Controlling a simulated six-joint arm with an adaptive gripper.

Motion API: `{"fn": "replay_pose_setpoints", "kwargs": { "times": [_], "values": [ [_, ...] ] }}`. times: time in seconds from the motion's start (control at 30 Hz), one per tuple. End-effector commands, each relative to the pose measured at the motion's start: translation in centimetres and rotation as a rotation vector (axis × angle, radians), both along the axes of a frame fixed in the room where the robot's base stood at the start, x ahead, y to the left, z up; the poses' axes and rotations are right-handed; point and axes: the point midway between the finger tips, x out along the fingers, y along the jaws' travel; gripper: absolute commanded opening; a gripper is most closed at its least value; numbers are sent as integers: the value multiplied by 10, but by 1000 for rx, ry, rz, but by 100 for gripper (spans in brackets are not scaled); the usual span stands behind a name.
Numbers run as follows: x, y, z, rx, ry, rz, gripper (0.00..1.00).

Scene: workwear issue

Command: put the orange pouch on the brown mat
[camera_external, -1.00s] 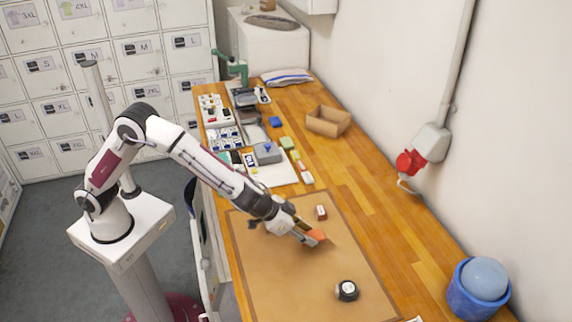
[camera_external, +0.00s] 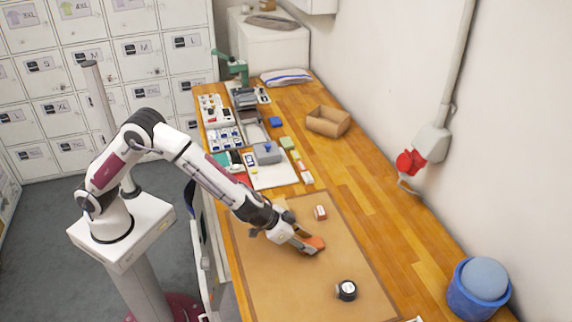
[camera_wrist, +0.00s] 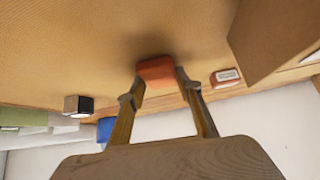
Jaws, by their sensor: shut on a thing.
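The orange pouch (camera_external: 314,243) is between the fingers of my gripper (camera_external: 304,242), over the brown mat (camera_external: 270,275). In the wrist view the pouch (camera_wrist: 156,70) sits between the two fingertips of my gripper (camera_wrist: 158,82), which is shut on it. A dark shadow lies on the mat beside the pouch there. The pouch is very close to the mat; I cannot tell whether it touches it. My gripper hides part of the pouch in the external view.
On the mat are a red and white box (camera_external: 320,212) and a round black item with a white top (camera_external: 346,290). An open cardboard box (camera_external: 328,121) stands farther back. A blue bin (camera_external: 476,290) is at the right. Mat around the pouch is mostly clear.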

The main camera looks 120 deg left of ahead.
Motion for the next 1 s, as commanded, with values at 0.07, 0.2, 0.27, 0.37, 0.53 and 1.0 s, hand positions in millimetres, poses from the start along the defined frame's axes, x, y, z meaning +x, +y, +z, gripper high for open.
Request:
{"fn": "replay_pose_setpoints", "kwargs": {
  "times": [0.07, 0.2, 0.27, 0.37, 0.53, 1.0],
  "values": [
    [0, 0, -2, -1, 1, 0, 6],
    [0, 0, -2, 0, 0, 0, 52],
    [0, 0, -2, 0, 0, 0, 52],
    [0, 0, -2, 0, 0, 0, 52],
    [0, 0, -1, 0, 0, 0, 52],
    [-11, -11, 20, 0, -2, -1, 52]
  ]
}}
